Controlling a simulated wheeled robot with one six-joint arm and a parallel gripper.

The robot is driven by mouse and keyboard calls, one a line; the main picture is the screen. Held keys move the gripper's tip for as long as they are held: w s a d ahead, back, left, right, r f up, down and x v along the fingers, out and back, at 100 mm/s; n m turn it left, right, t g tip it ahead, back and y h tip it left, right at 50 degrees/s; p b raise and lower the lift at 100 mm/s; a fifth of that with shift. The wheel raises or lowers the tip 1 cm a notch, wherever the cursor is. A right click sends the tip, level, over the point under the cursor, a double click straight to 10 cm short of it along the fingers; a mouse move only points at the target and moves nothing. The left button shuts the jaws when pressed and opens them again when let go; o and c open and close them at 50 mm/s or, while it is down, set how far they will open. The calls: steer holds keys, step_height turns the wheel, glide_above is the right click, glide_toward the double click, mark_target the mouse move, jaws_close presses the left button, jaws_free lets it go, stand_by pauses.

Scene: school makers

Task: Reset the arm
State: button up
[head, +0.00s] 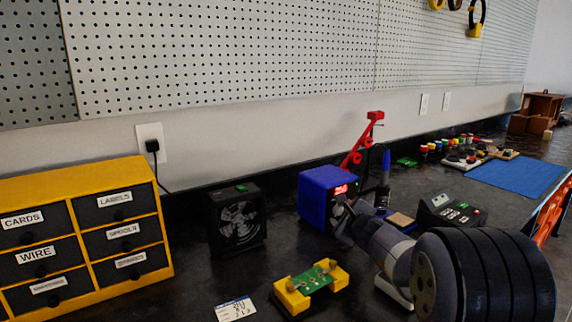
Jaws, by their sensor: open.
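My arm reaches in from the lower right over the black bench. My gripper (343,218) is at its far end, small and dark, in front of the lower right part of a blue box (318,199) with a red lit display. It is open, and I see nothing held in it. I cannot tell whether it touches the blue box. My arm hides part of the bench behind it.
A yellow drawer cabinet (158,203) stands left, beside a black fan (237,222). A green circuit board (314,279) sits in a yellow holder, with a label card (235,308) nearby. A soldering station (449,211) and blue mat (515,177) are right.

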steer(key=b, duration=0.2)
steer(key=shift+f+n+b, duration=0.3)
steer(key=shift+n, duration=0.1)
